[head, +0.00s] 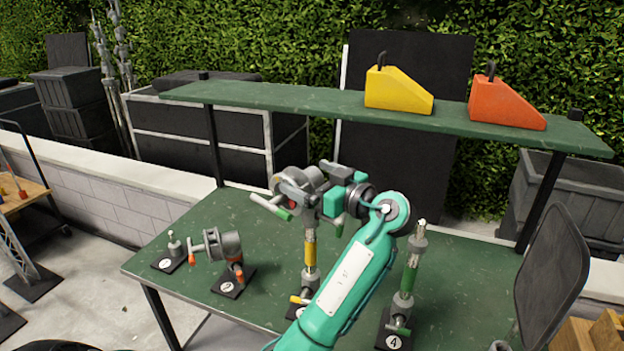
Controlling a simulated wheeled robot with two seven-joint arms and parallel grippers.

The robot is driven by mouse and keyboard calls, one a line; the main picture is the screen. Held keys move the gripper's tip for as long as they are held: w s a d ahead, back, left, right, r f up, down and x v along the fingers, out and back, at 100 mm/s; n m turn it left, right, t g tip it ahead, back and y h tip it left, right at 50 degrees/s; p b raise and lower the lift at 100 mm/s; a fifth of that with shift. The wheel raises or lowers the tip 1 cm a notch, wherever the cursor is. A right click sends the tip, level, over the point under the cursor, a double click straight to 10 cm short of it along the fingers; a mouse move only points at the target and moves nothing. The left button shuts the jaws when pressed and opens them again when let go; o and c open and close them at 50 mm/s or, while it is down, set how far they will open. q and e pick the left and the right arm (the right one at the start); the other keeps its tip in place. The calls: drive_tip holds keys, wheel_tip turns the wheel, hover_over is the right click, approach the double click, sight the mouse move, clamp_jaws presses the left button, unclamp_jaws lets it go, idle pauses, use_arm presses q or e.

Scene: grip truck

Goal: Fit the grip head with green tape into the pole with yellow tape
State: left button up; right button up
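The pole with yellow tape (310,254) stands upright directly below the head. The pole's top meets the head's underside in the picture; I cannot tell whether it is inside the socket. My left arm hides part of the pole's foot. My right gripper is not in view.
A pole with green tape (411,262) stands right of my arm on a plate marked 4. A grip head with orange tape (228,246) and a short stud (173,246) stand at left. A shelf (290,98) behind carries a yellow wedge (396,90) and an orange wedge (503,102).

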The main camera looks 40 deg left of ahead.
use_arm(q)
drive_tip(key=shift+f, duration=0.1)
drive_tip(key=s+d+b, duration=0.1)
drive_tip(key=d+b, duration=0.4)
drive_tip(key=d, duration=0.8)
drive_tip(key=shift+s+d, duration=0.35)
